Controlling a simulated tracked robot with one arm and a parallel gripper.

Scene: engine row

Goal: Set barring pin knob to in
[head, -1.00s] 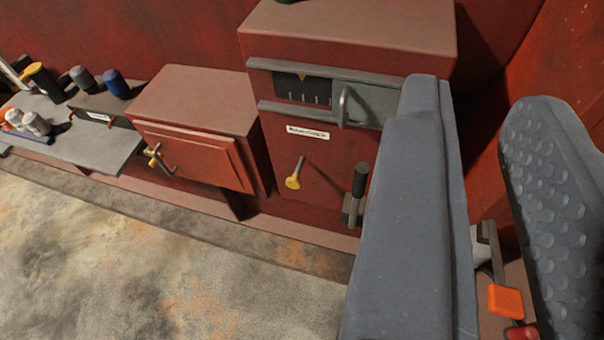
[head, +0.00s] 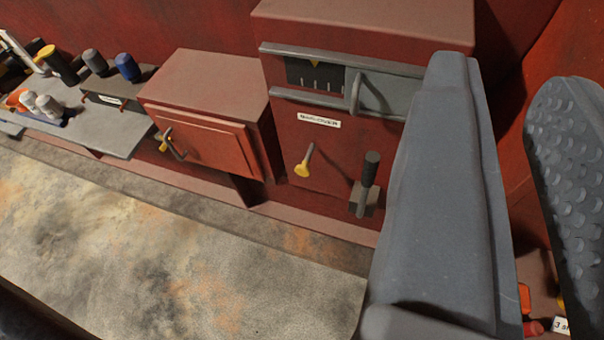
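A red cabinet (head: 365,28) stands right of centre with a small white label whose text I cannot read clearly. Below the label, a yellow-ended knob (head: 302,170) on a short grey stem shows on its front, and I take it for the barring pin knob. Whether it is in or out I cannot tell. A black-handled lever (head: 370,170) on a grey block stands just right of it. My gripper (head: 512,85) is open, its two grey fingers wide apart with nothing between them. It is right of the knob, and its left finger hides the cabinet's right part.
A sliding grey cover (head: 390,95) with a handle sits beside a dark scale window (head: 315,76). A lower red box (head: 205,140) with a yellow-and-black latch stands left. A grey shelf (head: 105,130) holds several bottles. The floor (head: 150,240) in front is clear.

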